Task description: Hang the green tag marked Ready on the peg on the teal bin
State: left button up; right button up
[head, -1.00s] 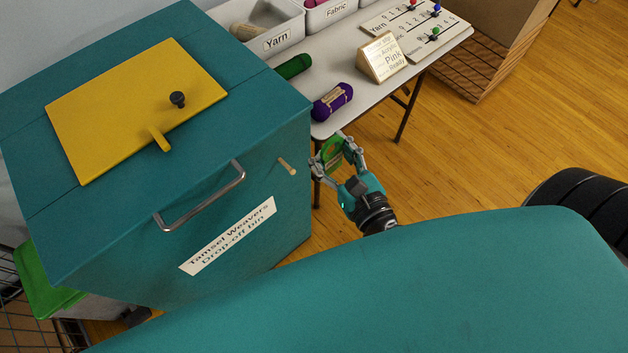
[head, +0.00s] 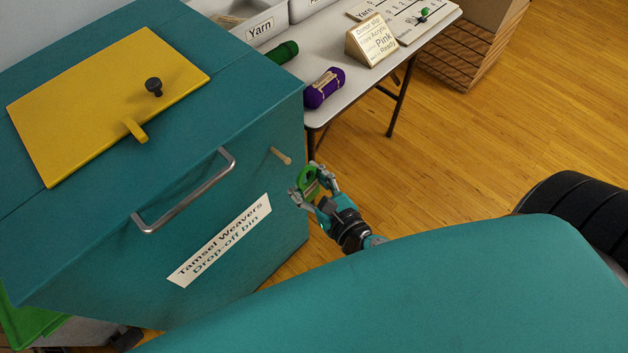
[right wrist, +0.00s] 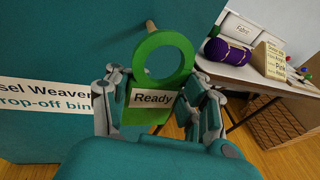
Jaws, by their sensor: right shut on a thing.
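The green tag (right wrist: 187,42) has a round hole at its top and a label reading Ready (right wrist: 153,98). My right gripper (right wrist: 158,108) is shut on its lower part and holds it upright with the ring above the fingers. The wooden peg (head: 281,156) sticks out of the front of the teal bin (head: 240,165). In the head view the tag (head: 307,178) is below and to the right of the peg, apart from it. In the right wrist view the peg (right wrist: 152,26) shows just behind the ring's upper left edge, not through the hole. My left gripper is not in view.
A metal handle (head: 185,192) juts from the bin front, left of the peg. A yellow lid (head: 95,95) lies on the bin top. A table (head: 322,118) with purple yarn (head: 324,88), green yarn (head: 277,54) and a donor slip sign (head: 371,40) stands behind. Open floor lies right.

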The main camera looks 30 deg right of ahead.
aim_at(286, 163)
jog(key=shift+w+a+f+p, duration=0.1)
jog(key=shift+w+a, duration=0.3)
jog(key=shift+w, duration=0.65)
jog(key=shift+w+a+f+p, duration=0.15)
jog(key=shift+w+a, duration=0.25)
jog(key=shift+w, duration=0.6)
jog(key=shift+w+a+r+p, duration=0.1)
jog(key=shift+w+a, duration=0.3)
jog(key=shift+w, duration=0.65)
jog(key=shift+w+a+f, duration=0.2)
jog(key=shift+w+f, duration=0.25)
jog(key=shift+w, duration=0.2)
jog(key=shift+f, duration=0.1)
jog(key=o, duration=1.2)
